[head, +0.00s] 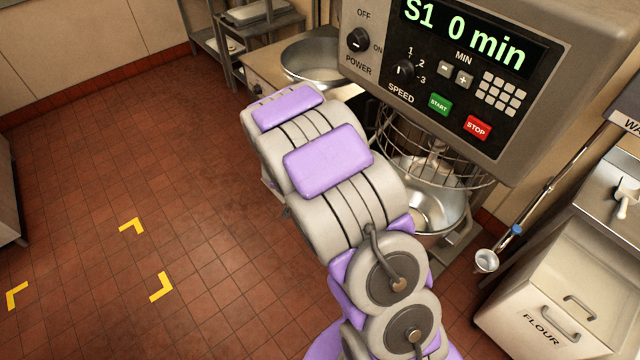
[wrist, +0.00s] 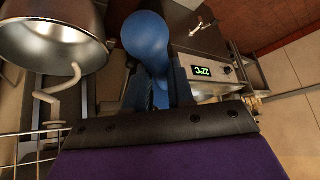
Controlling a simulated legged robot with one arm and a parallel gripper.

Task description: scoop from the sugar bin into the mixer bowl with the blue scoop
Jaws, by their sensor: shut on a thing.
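My gripper (wrist: 160,88) shows in the wrist view, shut on the rounded blue scoop (wrist: 147,42), which sticks out beyond the jaws. I cannot tell whether anything is in the scoop. In the head view my arm hides the gripper. No bin labelled sugar is readable.
A white scoop (head: 625,200) lies farther back. Another steel bowl (head: 312,62) sits on a counter. The tiled floor (head: 130,180) at left is clear.

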